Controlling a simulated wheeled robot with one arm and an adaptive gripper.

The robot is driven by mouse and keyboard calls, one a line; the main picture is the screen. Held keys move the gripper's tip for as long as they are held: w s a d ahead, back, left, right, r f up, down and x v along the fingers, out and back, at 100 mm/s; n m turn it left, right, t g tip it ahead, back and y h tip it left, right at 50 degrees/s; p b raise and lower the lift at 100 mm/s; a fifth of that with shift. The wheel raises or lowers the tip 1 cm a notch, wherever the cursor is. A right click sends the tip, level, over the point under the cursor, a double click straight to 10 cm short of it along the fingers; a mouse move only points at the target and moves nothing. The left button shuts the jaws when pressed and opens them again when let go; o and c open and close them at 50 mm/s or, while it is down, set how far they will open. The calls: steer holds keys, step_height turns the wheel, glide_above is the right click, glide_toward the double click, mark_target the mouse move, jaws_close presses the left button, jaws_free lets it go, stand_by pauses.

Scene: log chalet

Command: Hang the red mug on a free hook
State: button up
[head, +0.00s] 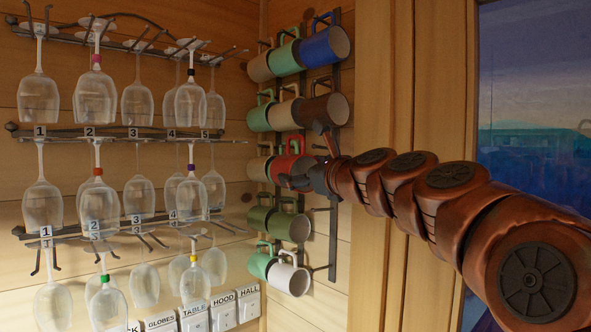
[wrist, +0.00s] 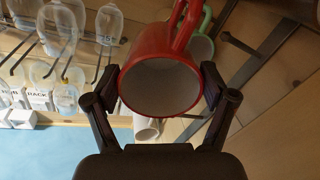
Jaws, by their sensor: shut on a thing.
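The red mug (head: 284,168) is in the third row of the wall rack, handle up, partly hidden by my gripper (head: 310,163). In the wrist view the red mug (wrist: 128,84) sits between the two fingers of my gripper (wrist: 160,88), which press on its sides. Its open mouth faces the wrist camera and its red handle points up. I cannot tell whether the handle is around a hook or only near one. The mug rack (head: 333,245) has a bare hook (head: 321,209) in the fourth row and another lower down at its right side.
Brown (head: 325,110), blue (head: 326,47), olive (head: 291,227) and white (head: 291,278) mugs hang close around the red one. Wine glasses (head: 97,97) hang on racks at left. Labelled switches (head: 222,309) are below. A wooden post (head: 375,90) and window (head: 535,80) are at right.

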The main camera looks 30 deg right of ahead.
steer(key=shift+a+r+p, duration=0.2)
steer(key=shift+p, duration=0.4)
steer(key=shift+w+d+p, duration=0.15)
steer(key=shift+d+p, duration=0.05)
steer(key=shift+d, duration=0.6)
steer(key=shift+w+d+p, duration=0.15)
steer(key=shift+d, duration=0.65)
steer(key=d, duration=0.3)
steer(key=w+d+f, duration=0.1)
steer(key=d, duration=0.1)
steer(key=shift+w, duration=0.1)
steer(key=shift+d+f, duration=0.1)
stand_by(0.5)
steer(key=o, duration=1.2)
steer(key=shift+o, duration=0.2)
